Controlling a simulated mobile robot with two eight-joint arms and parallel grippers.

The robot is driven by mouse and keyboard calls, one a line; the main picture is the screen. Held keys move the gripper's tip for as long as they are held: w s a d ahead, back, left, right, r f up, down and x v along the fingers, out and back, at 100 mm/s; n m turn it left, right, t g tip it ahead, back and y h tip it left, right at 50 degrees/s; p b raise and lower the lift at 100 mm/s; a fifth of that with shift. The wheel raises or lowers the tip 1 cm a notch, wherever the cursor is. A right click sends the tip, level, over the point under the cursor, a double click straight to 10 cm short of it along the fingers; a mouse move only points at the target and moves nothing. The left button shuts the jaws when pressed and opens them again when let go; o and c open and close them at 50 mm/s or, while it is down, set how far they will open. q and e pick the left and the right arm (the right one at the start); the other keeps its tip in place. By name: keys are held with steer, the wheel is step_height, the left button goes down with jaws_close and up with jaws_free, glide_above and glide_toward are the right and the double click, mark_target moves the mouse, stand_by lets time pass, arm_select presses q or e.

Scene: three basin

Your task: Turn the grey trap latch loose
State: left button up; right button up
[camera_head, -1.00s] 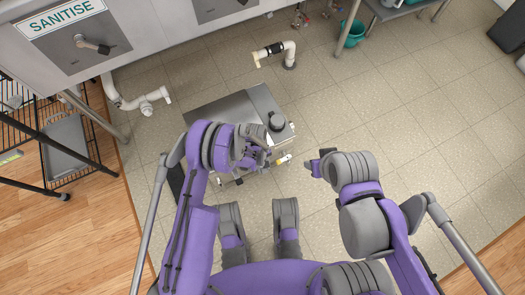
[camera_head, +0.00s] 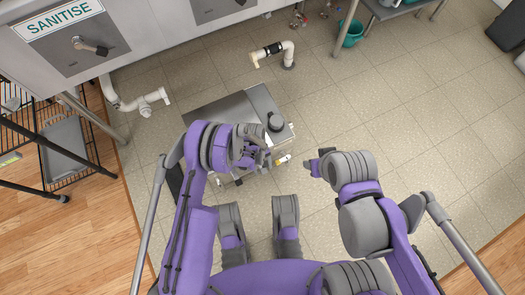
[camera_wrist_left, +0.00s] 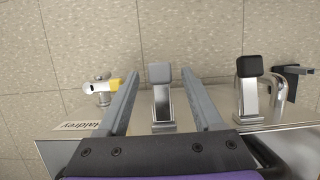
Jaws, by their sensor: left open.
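The grey trap latch (camera_wrist_left: 162,100), a steel lever with a grey pad at its top, stands upright on the side of the steel trap box (camera_wrist_left: 68,152) in the left wrist view. My left gripper (camera_wrist_left: 160,76) is open, with one finger on each side of the latch. I see a gap on both sides and cannot tell any contact. In the head view my left gripper (camera_head: 258,158) is at the near side of the trap box (camera_head: 222,108), and the latch is hidden there. My right gripper (camera_head: 317,166) is off to the right, its fingers unclear.
A similar latch with a black pad (camera_wrist_left: 250,88) stands right of the grey one. A white pipe (camera_head: 272,50) stands behind the box.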

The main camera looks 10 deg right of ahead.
arm_select(q)
steer(key=p+v, duration=0.2)
steer(key=v, duration=0.8)
steer(key=shift+r+p, duration=0.3)
steer(key=shift+r, duration=0.1)
arm_select(e)
steer(key=shift+w+v, duration=0.25)
steer(key=shift+v, duration=0.9)
arm_select(q)
steer(key=shift+w, duration=0.1)
arm_select(e)
steer(key=shift+r, duration=0.1)
